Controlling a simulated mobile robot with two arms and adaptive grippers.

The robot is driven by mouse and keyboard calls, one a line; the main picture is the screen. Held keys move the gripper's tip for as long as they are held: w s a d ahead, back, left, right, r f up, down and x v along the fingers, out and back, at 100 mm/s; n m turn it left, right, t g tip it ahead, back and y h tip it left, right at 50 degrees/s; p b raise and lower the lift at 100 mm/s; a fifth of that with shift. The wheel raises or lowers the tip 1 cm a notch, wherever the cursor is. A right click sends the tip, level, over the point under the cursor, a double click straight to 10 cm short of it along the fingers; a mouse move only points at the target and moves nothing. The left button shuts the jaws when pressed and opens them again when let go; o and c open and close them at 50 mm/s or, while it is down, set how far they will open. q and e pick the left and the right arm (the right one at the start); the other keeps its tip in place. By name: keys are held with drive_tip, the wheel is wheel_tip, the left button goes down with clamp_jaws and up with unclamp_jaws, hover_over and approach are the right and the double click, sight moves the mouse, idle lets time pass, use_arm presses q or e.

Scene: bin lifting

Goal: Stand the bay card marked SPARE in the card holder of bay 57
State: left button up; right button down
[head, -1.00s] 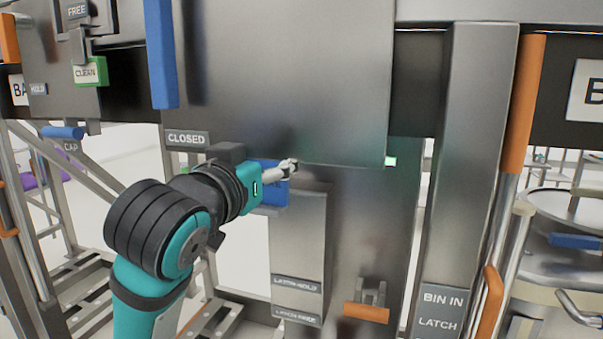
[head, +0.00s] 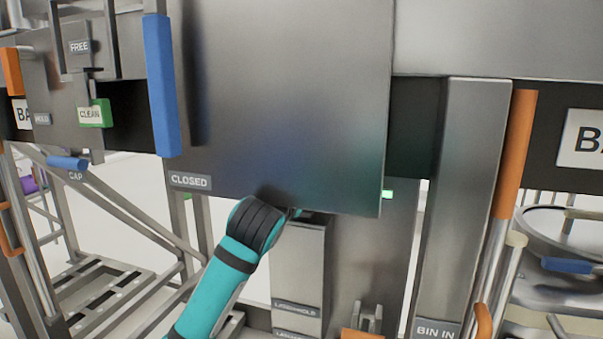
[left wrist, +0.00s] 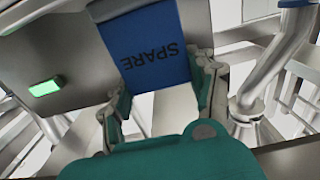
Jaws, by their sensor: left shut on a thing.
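The blue card marked SPARE (left wrist: 157,48) shows in the left wrist view, its lettering upside down. My left gripper (left wrist: 164,86) is shut on it, a finger at each side of its lower part. In the head view my left arm reaches up to the bottom edge of a large steel panel; the gripper and card are hidden there. A green CLEAN card (head: 95,114) stands in a holder at the upper left of the head view. I cannot tell which holder belongs to bay 57; the bay signs are cut off. My right gripper is not in view.
The steel panel (head: 290,100) with a blue handle (head: 161,85) and a CLOSED label (head: 189,181) hangs above my arm. A steel post (head: 465,200) and orange handle (head: 515,150) stand to the right. A green light (left wrist: 45,88) glows beside the card in the wrist view.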

use_arm(q)
drive_tip(key=shift+f, duration=0.25)
drive_tip(key=shift+s+a, duration=0.1)
drive_tip(key=shift+a, duration=0.05)
drive_tip(key=shift+f, duration=0.15)
drive_tip(key=o, duration=1.7)
drive_tip(key=shift+c, duration=0.2)
